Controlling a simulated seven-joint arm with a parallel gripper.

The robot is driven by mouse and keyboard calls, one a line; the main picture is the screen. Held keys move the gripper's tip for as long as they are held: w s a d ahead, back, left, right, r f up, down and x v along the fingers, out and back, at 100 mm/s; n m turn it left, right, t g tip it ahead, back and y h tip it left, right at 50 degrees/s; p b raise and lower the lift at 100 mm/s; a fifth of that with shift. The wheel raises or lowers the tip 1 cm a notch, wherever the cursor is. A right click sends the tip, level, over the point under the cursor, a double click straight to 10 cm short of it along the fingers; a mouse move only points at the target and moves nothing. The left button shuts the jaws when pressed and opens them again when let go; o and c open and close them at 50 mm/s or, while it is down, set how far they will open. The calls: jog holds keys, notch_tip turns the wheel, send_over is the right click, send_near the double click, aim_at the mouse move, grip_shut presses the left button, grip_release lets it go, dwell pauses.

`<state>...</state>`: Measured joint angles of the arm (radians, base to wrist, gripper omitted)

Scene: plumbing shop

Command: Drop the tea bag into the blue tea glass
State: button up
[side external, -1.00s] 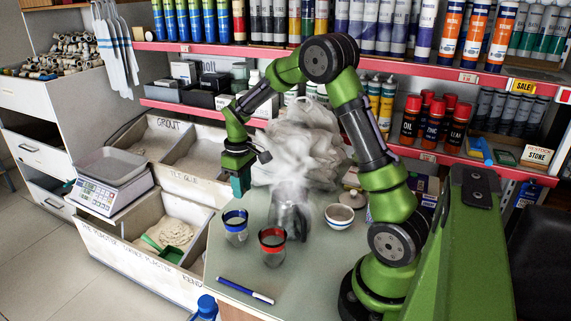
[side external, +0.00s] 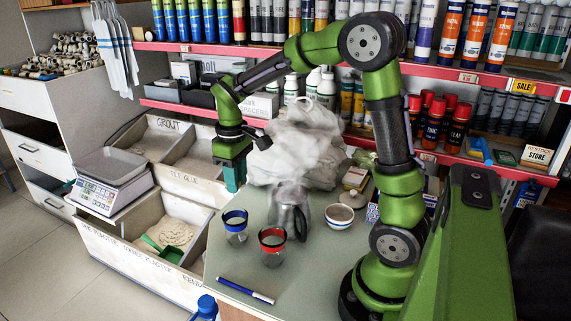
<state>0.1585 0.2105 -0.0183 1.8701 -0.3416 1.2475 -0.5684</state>
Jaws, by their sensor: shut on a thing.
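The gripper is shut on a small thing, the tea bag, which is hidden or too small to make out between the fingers.
A steaming kettle (side external: 287,218) stands behind the red-rimmed glass, with a white bowl (side external: 339,217) to its right. A blue marker (side external: 245,290) lies at the front of the counter (side external: 310,275). Sand bins (side external: 170,222) lie left of the counter.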

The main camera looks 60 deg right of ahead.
jog(key=shift+s+a+f+m, duration=0.2)
jog(key=shift+s+f+m, duration=0.15)
jog(key=shift+s, duration=0.25)
jog(key=shift+f, duration=2.8)
jog(key=o, duration=1.1)
jog(key=shift+c, duration=0.2)
notch_tip(320, 180, up, 17)
